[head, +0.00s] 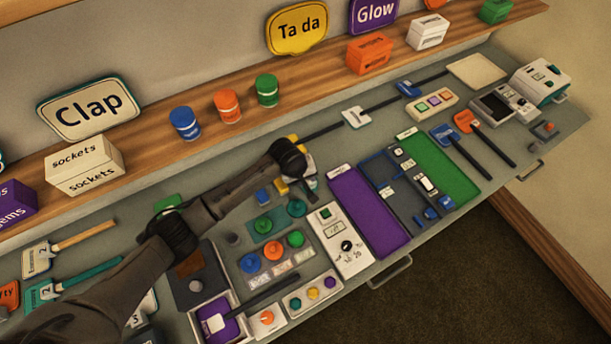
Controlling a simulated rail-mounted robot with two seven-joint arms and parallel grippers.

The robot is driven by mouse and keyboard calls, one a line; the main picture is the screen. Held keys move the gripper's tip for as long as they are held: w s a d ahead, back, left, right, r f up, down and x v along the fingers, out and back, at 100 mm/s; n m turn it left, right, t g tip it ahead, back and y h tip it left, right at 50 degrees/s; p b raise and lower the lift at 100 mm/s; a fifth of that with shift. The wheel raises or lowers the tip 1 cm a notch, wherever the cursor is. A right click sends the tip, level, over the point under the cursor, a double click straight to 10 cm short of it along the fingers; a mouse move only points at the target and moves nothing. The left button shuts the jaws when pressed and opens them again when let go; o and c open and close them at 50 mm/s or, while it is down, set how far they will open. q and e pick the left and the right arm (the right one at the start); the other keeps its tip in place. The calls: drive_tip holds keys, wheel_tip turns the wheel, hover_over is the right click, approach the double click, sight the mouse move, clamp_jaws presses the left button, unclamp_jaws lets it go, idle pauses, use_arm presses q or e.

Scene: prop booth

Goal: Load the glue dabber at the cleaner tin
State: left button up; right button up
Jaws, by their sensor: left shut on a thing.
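My left gripper (306,182) is over the back middle of the bench, at the end of my dark arm. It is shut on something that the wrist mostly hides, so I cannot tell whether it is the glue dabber. Bits of yellow and blue show around it. Blue (185,122), orange (227,106) and green (267,90) lidded tins stand on the wooden shelf; their labels are too small to read, so I cannot tell which is the cleaner tin. A dark-handled tool with a pale head (216,322) lies across a purple-lined tray. My right gripper is out of view.
Panels with knobs and buttons (268,248) fill the bench below the gripper. Purple (368,212) and green (440,168) mats lie right of it. A dark rod with a white tag (357,117) runs along the back. Blue and orange (464,122) paddles lie farther right.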

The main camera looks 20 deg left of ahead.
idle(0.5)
use_arm(q)
drive_tip(key=shift+f+p, duration=0.15)
drive_tip(key=shift+p, duration=0.3)
idle(0.6)
idle(0.5)
wheel_tip(320, 180, up, 4)
drive_tip(key=p, duration=0.4)
drive_tip(key=shift+f, duration=0.2)
wheel_tip(320, 180, up, 4)
drive_tip(key=p, duration=0.4)
drive_tip(key=shift+f+p, duration=0.15)
drive_tip(key=shift+p, duration=0.25)
idle(0.4)
